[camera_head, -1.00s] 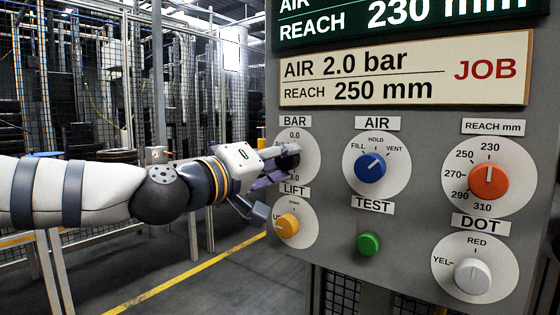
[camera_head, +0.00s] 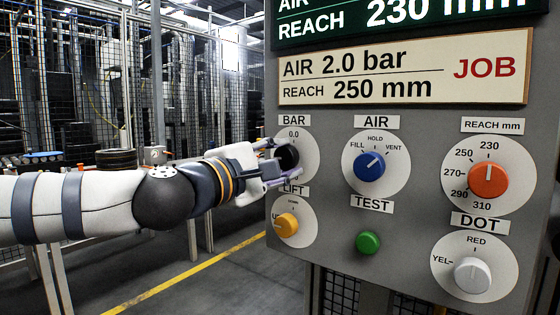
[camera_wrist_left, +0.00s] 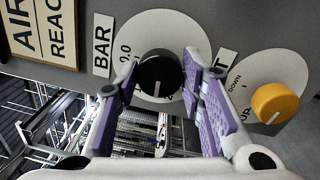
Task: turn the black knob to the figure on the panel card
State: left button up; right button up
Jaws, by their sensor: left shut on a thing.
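The black knob (camera_head: 287,157) is on the white BAR dial (camera_head: 308,150) at the panel's left edge. My left gripper (camera_head: 284,166) is shut on this knob, coming in from the left. In the left wrist view the knob (camera_wrist_left: 160,72) sits between the purple finger pads, its white pointer mark facing down in that picture. The 0.0 figure shows at the dial's top; the fingers hide much of the dial's other figures. The panel card (camera_head: 405,68) reads AIR 2.0 bar, REACH 250 mm, JOB. My right gripper is not in view.
A yellow LIFT knob (camera_head: 287,225) is just below the gripper. The blue AIR knob (camera_head: 370,167), green TEST button (camera_head: 368,242), orange REACH knob (camera_head: 488,180) and white DOT knob (camera_head: 472,275) are to the right. A green display (camera_head: 330,22) above reads REACH 230 mm.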

pick_arm(q)
jog(key=n, duration=0.4)
jog(key=shift+n+y, duration=0.3)
jog(key=shift+n, duration=0.4)
jog(key=o, duration=1.1)
jog(key=shift+o, duration=0.2)
